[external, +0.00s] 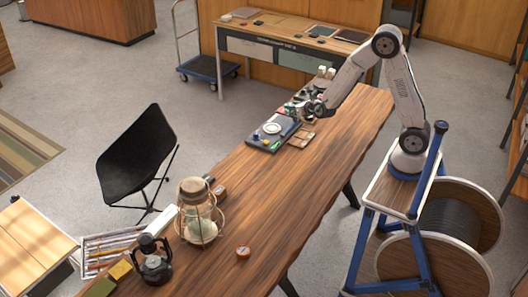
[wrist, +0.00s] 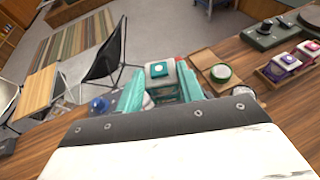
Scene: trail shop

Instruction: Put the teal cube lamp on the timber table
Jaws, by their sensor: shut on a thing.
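The teal cube lamp (wrist: 160,70) shows in the wrist view as a small pale block with a teal top and a round white button. My gripper (wrist: 159,86) is shut on it, one teal finger on each side. In the external view my gripper (external: 309,109) is low over the far part of the long timber table (external: 262,195), beside a dark tray. The lamp is small and partly hidden there. I cannot tell whether it touches anything below.
The dark tray (external: 262,144) holds a white round item. In the wrist view a purple cube lamp (wrist: 286,62) and a pink one (wrist: 309,49) stand at the right. A caged lantern (external: 200,215) and small black lantern (external: 153,264) stand nearer. The middle tabletop is mostly clear.

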